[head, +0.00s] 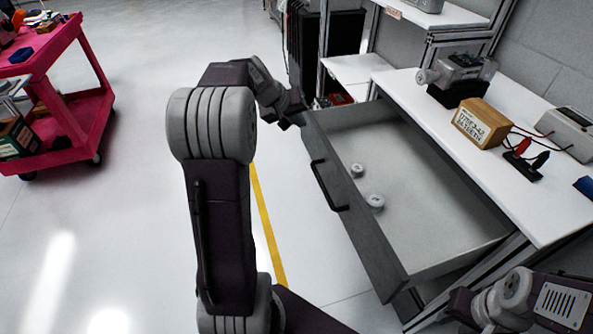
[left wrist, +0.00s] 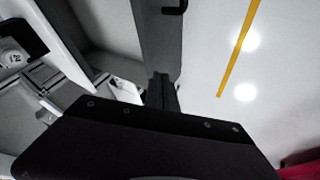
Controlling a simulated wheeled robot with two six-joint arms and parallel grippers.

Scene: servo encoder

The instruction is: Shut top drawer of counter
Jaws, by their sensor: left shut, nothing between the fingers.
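The counter's top drawer (head: 425,235) is pulled well out, with its grey front panel (head: 345,205) and black bar handle (head: 325,188) facing left. Two small white round parts (head: 376,202) lie inside it. My left gripper (head: 292,118) is shut and empty at the far end of the drawer front, near its top corner; I cannot tell if it touches. In the left wrist view its fingertips (left wrist: 162,92) lie against the line of the drawer front (left wrist: 158,45), with the handle (left wrist: 175,8) at the top. My right gripper (head: 462,304) is low at the right, its fingers unclear.
The white countertop (head: 440,105) holds a grey device (head: 465,70), a wooden box (head: 481,123), a meter (head: 570,130) and leads. A pink cart (head: 75,110) stands far left. The floor left of the drawer, with a yellow line (head: 265,225), is free.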

